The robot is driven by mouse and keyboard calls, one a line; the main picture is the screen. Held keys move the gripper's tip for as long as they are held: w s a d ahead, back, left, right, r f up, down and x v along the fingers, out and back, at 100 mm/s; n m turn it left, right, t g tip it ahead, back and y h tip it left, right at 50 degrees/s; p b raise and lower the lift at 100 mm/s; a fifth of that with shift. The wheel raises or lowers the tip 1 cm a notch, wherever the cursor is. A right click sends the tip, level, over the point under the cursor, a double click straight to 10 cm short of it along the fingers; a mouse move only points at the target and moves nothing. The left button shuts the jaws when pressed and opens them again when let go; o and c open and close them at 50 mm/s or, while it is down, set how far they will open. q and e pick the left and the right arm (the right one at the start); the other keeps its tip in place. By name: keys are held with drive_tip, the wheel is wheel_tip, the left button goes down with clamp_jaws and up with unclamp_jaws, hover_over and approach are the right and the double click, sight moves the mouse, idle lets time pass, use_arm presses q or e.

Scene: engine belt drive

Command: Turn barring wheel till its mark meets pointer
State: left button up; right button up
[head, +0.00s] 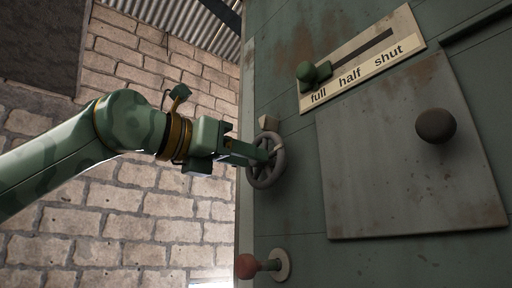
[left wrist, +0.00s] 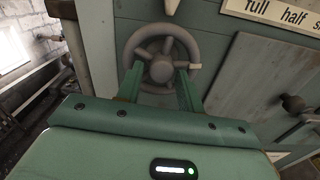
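The barring wheel (head: 266,170) is a grey spoked handwheel on the green engine panel. It also shows in the left wrist view (left wrist: 143,36). Its pale mark (left wrist: 195,66) sits on the right side of the rim. A pale wedge-shaped pointer (head: 268,123) is fixed above the wheel; its lower tip shows in the left wrist view (left wrist: 171,5). The mark and pointer are apart, about a quarter turn. My left gripper (head: 262,153) is at the wheel, its green fingers spread either side of the hub. I cannot tell whether they touch the spokes. My right gripper is not in view.
A green slider knob (head: 308,72) stands at "full" on the labelled plate above right. A grey hatch plate (head: 375,180) with a dark round knob (head: 436,126) is to the right. A red-ended knob (head: 247,267) juts out below the wheel. A brick wall is behind.

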use_arm(q)
drive_tip(key=x, duration=0.3)
drive_tip(key=shift+s+p, duration=0.1)
drive_tip(key=shift+p, duration=0.25)
drive_tip(key=shift+s+a, duration=0.1)
drive_tip(key=c, duration=0.7)
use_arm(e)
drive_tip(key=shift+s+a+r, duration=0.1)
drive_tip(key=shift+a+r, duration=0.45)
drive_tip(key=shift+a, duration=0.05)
